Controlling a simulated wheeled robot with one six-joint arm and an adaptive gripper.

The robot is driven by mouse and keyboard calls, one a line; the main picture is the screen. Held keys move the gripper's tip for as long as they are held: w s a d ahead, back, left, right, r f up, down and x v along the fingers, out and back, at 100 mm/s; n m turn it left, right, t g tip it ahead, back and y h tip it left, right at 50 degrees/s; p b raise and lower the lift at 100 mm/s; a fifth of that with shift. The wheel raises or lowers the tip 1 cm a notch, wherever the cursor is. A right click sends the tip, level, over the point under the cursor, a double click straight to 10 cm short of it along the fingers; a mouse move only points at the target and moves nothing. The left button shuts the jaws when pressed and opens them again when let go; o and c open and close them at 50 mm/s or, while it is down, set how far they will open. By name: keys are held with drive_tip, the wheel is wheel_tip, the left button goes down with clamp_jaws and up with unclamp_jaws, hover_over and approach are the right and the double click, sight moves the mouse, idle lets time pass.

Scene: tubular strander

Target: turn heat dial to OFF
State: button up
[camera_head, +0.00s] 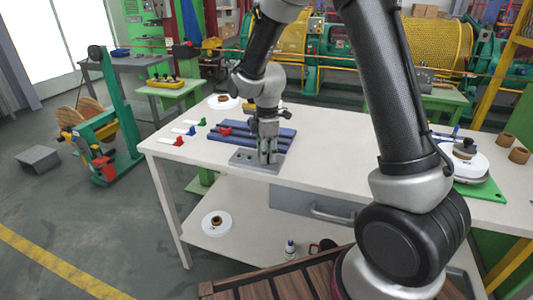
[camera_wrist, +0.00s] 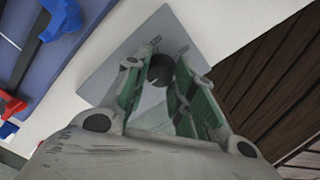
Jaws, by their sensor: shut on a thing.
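The heat dial (camera_wrist: 160,72) is a dark round knob on a grey plate (camera_wrist: 107,77), seen in the wrist view. The plate also shows in the head view (camera_head: 243,156), lying near the table's front edge. My gripper (camera_wrist: 160,73) points down at the plate and is shut on the dial, one finger on each side. In the head view my gripper (camera_head: 267,157) stands over the plate and hides the dial.
A blue rack (camera_head: 284,137) with a red-handled clamp (camera_head: 225,131) lies just behind the plate. Small red, blue and green pieces stand on the left of the white table (camera_head: 335,160). A white spool (camera_head: 463,165) stands at the right. The table's middle is clear.

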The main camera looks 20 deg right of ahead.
idle(0.5)
drive_tip(key=o, duration=1)
drive_tip(key=r, duration=1.2)
drive_tip(key=shift+s, duration=0.25)
